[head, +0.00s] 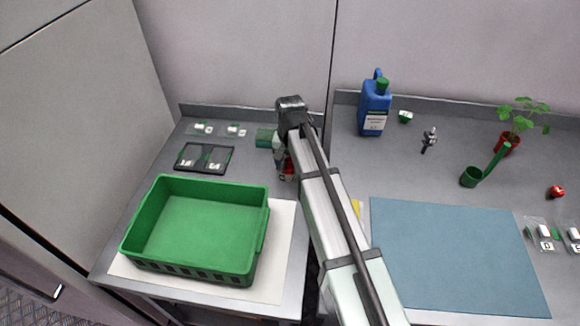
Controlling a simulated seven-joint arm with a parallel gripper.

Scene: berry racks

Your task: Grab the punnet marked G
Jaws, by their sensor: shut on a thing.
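My gripper (283,163) points down at the back of the left bench, partly hidden by my own arm. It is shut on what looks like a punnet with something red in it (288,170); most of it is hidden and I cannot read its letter. Two clear punnets with white labels, a left one (201,128) and a right one (234,130), stand at the back left. A black tray (206,147) holds labelled packs. More labelled punnets, one (545,240) and another (574,240), stand at the right edge. I cannot make out a G on any label.
An empty green crate (262,222) stands on a white mat (284,235) at the front left. A green box (264,137) is beside my gripper. A blue jug (374,105), a potted plant (508,143) and a green scoop (472,177) stand right. A blue mat (450,255) is clear.

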